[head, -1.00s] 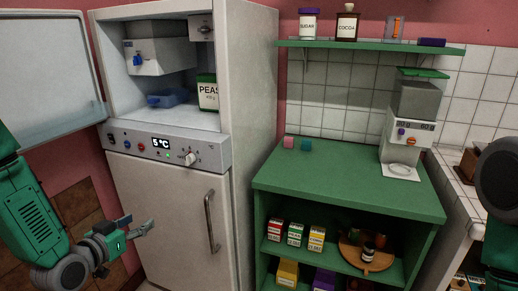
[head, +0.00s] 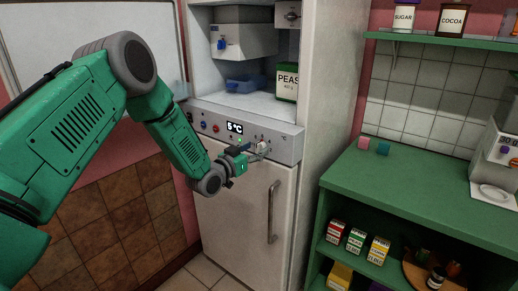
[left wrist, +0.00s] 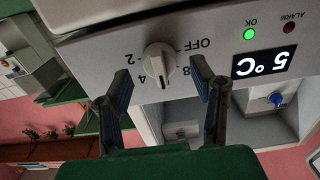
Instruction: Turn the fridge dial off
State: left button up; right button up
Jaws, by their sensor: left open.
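The fridge dial (left wrist: 159,58) is a round white knob on the fridge's control panel (head: 290,146). In the left wrist view it is ringed by marks, with OFF and several numbers legible. My right gripper is out of view.
The display (head: 235,128) reads 5 °C; a green OK light (left wrist: 250,34) is lit beside a dark ALARM light (left wrist: 289,26). The upper compartment is open and holds a PEAS box (head: 288,83). A door handle (head: 272,211) is below the panel. A green counter (head: 420,180) is right.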

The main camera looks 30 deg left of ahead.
pick_arm(q)
jog(key=shift+w+a, duration=0.1)
jog(key=shift+w, duration=0.85)
jog(key=shift+c, duration=0.4)
jog(key=shift+d, duration=0.2)
jog(key=c, duration=1)
jog(key=shift+c, duration=0.2)
